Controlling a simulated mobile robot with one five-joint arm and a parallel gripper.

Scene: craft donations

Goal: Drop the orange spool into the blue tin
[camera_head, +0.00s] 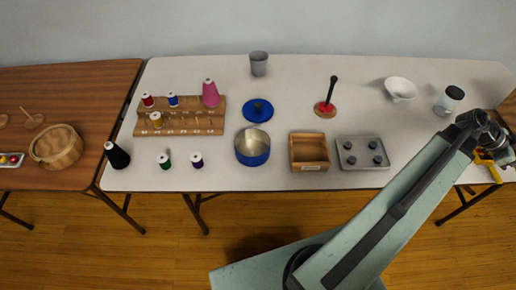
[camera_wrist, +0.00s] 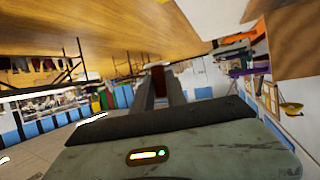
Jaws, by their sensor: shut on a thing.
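The blue tin (camera_head: 252,157) stands open on the white table near its front edge, and its inside looks empty. Its round blue lid (camera_head: 257,110) lies apart behind it. My gripper (camera_head: 493,160) is at the far right end of the table, far from the tin. In the wrist view my gripper (camera_wrist: 160,80) is shut on a small reddish-brown thing, which looks like the orange spool (camera_wrist: 158,69) in shadow. The spool is mostly hidden between the fingers, and I cannot make it out in the head view.
A wooden spool rack (camera_head: 205,122) stands left of the tin, with black, green and purple spools before it. A wooden box (camera_head: 292,152) and a grey tray (camera_head: 362,164) are right of the tin. A white bowl (camera_head: 400,88) and a mug (camera_head: 449,101) stand at the back right.

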